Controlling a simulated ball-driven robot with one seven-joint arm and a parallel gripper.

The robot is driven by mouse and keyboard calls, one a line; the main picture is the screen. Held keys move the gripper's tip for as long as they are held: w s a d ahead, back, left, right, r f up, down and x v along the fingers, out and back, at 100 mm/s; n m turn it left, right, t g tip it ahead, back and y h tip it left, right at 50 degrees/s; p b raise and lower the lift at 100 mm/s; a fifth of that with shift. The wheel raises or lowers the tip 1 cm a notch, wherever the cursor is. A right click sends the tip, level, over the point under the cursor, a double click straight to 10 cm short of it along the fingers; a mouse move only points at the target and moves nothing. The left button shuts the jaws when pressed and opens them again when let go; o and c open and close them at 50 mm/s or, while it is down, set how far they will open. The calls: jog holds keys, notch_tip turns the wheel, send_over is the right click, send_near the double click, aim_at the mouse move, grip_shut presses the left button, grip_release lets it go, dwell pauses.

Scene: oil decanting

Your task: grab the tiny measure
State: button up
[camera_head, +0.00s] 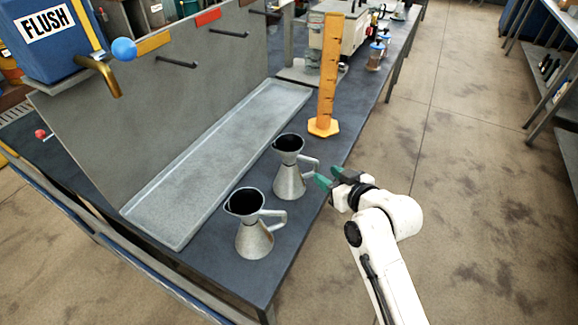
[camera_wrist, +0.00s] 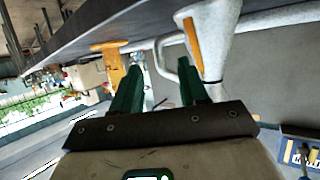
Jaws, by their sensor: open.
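Two metal jugs with flared dark mouths and side handles stand upright on the dark bench. The nearer jug (camera_head: 256,238) is at the bench's front end. The farther jug (camera_head: 289,180) stands behind it and slightly right. I cannot tell which of them is the tiny measure. My gripper (camera_head: 329,176) has green fingers, is open and empty, and is just right of the farther jug's handle. In the wrist view a jug (camera_wrist: 217,38) with an orange strip is at upper right. Its handle shows between my gripper's fingers (camera_wrist: 160,82); contact is not clear.
A tall orange cylinder on a hexagonal base (camera_head: 327,85) stands behind the farther jug; it also shows in the wrist view (camera_wrist: 113,70). A shallow grey tray (camera_head: 150,207) lies left of the jugs. A blue FLUSH tank (camera_head: 45,58) is upper left.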

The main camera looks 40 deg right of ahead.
aim_at(318, 167)
jog(key=x, duration=0.1)
jog(key=p+x, duration=0.1)
jog(key=x, duration=0.3)
jog(key=shift+w+d+r, duration=0.2)
jog(key=shift+w+d, duration=0.05)
jog(key=shift+w, duration=0.05)
jog(key=shift+w+d+f+p, duration=0.1)
jog(key=shift+w+f+p, duration=0.2)
jog(key=shift+w, duration=0.15)
jog(key=shift+c, duration=0.2)
jog(key=shift+r, duration=0.1)
grip_shut()
